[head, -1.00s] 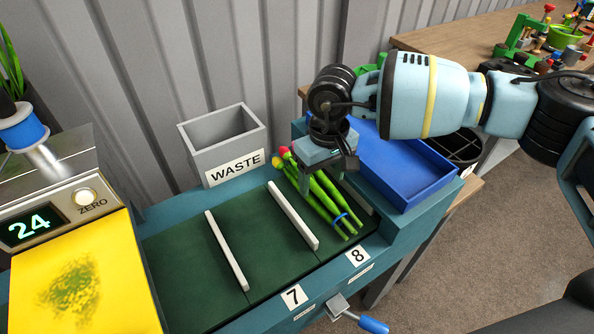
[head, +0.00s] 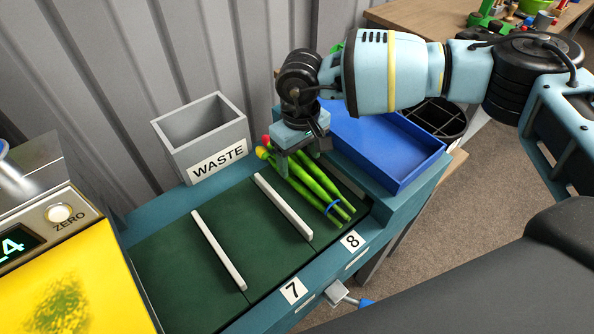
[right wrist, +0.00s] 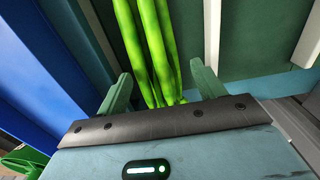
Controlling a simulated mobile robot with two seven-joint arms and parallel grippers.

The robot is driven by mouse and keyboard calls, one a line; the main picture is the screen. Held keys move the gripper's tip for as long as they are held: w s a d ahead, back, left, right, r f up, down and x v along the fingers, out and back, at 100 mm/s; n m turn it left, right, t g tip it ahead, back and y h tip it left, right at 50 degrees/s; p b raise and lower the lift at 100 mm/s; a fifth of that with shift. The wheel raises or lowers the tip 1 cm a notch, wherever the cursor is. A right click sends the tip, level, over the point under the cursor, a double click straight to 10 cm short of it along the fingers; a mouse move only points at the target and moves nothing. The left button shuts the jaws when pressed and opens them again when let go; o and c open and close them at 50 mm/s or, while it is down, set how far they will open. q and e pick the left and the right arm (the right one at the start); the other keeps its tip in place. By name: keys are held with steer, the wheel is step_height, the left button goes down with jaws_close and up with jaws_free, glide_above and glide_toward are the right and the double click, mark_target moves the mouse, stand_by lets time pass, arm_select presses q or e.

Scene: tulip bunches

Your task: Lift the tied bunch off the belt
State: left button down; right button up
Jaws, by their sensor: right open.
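The tied bunch (head: 318,187) has several green stems, a blue band near the cut ends and small red and yellow heads at the back. It lies on the dark green belt (head: 264,252), in the section by the label 8. My right gripper (head: 302,164) points down over the head end of the bunch, its fingers apart. In the right wrist view the stems (right wrist: 149,45) run between the two open green fingertips (right wrist: 160,90), with gaps on both sides. The flower heads are partly hidden by the gripper in the head view. My left gripper is not in view.
White dividers (head: 218,250) and (head: 284,206) split the belt. A grey waste bin (head: 208,157) stands behind it. A blue tray (head: 420,178) sits to the right of the bunch. A scale with a yellow top (head: 50,280) is at left.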

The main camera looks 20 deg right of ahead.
mark_target(300, 170)
step_height(300, 170, down, 5)
steer(key=shift+s, duration=0.15)
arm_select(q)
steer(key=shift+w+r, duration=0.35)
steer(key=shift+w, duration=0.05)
arm_select(e)
steer(key=c, duration=1.1)
steer(key=shift+o, duration=0.2)
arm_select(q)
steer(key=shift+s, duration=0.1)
arm_select(e)
steer(key=shift+r, duration=0.15)
steer(key=shift+r, duration=0.55)
step_height(300, 170, up, 2)
steer(key=shift+r, duration=0.1)
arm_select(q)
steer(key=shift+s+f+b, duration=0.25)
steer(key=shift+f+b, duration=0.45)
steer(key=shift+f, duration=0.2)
arm_select(e)
steer(key=s+a, duration=0.3)
steer(key=s+a+r, duration=0.1)
steer(key=s+a, duration=0.7)
steer(key=shift+s+a+r, duration=0.1)
steer(key=shift+a+r, duration=0.1)
steer(key=shift+r, duration=0.05)
